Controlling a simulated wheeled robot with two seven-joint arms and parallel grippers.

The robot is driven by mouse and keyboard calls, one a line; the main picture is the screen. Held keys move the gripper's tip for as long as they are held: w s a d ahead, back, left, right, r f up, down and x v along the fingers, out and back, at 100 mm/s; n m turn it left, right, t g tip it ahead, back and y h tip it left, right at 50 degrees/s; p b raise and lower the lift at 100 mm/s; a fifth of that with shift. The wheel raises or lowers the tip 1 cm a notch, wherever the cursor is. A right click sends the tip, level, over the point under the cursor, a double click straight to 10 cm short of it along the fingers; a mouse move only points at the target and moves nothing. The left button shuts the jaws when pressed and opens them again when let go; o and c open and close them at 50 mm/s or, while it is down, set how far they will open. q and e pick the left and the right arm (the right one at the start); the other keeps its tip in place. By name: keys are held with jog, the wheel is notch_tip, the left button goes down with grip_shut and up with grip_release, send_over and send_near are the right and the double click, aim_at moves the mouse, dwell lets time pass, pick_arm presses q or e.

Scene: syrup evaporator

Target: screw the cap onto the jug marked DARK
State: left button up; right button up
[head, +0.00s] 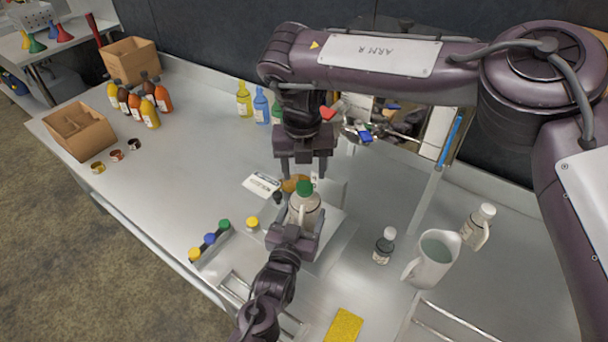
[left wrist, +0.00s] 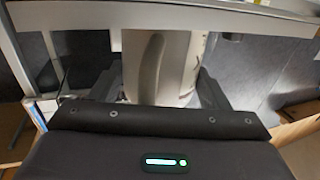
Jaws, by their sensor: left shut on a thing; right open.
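A pale jug (head: 305,208) with a green cap (head: 304,187) on its top stands upright at the middle of the table; I cannot tell how tightly the cap sits. My left gripper (head: 297,232) is shut on the jug from the near side. In the left wrist view the jug (left wrist: 175,85) shows its handle between the fingers, with part of a label at its right edge; the marking is not readable. My right gripper (head: 303,172) points down above the cap, fingers open and apart, not visibly touching it.
Loose caps lie in a strip (head: 211,240) to the left, with a yellow cap (head: 252,222) nearby. A yellow sponge (head: 343,325) lies in front.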

aim_at(305, 187)
jog(key=shift+c, duration=0.2)
notch_tip(305, 187, up, 3)
jog(key=shift+s+r+n, duration=0.1)
jog(key=shift+r+n, duration=0.1)
jog(key=shift+n, duration=0.7)
jog(key=shift+w+f, duration=0.15)
jog(key=shift+f, duration=1.85)
jog(key=shift+w+f, duration=0.15)
jog(key=shift+f, duration=1.85)
